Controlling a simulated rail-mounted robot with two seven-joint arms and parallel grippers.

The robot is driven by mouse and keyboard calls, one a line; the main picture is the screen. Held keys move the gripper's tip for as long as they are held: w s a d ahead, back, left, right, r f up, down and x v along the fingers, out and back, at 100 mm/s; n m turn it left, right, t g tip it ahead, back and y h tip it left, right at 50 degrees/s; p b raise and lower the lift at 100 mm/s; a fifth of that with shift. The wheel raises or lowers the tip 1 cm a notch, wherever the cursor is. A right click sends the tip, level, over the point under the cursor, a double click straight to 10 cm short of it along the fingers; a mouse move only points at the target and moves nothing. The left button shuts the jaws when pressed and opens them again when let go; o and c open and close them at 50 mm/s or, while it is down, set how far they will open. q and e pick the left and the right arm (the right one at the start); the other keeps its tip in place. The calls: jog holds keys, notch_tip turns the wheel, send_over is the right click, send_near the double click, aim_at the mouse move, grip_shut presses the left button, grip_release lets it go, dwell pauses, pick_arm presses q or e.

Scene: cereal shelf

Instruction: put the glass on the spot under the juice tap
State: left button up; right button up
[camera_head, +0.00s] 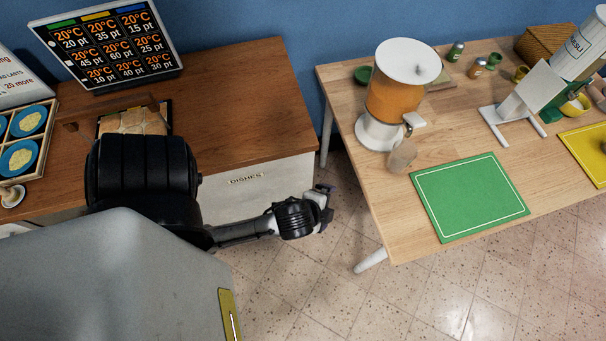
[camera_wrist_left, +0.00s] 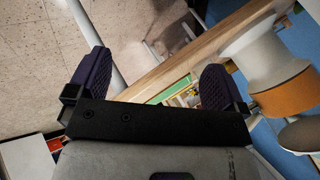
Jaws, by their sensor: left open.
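The juice dispenser (camera_head: 395,92), with a white lid, orange juice and a white base, stands on the left part of the wooden table. Its tap (camera_head: 413,121) juts out on the front right. A small, see-through, tan-looking item (camera_head: 402,156), which looks like the glass, is at the front of the base just below the tap; whether it rests exactly on the spot cannot be told. My left gripper (camera_head: 322,207) is open and empty, left of the table edge and apart from the glass. The left wrist view shows its spread fingers (camera_wrist_left: 160,85) and the dispenser (camera_wrist_left: 285,92) to the right. My right gripper is out of view.
A green mat (camera_head: 470,197) lies right of the dispenser, and a yellow mat (camera_head: 588,150) farther right. A white tilted device (camera_head: 535,90) and small jars (camera_head: 478,68) stand behind. A brown-topped cabinet (camera_head: 235,90) is at left. A floor gap separates cabinet and table.

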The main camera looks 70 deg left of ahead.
pick_arm(q)
jog(key=s+d+n+g+h, duration=0.3)
jog(key=s+d+n+h, duration=0.1)
jog(key=s, duration=0.3)
jog(key=shift+s+d+n+g, duration=0.35)
jog(key=shift+d+n+g, duration=0.05)
jog(key=shift+d+n, duration=0.45)
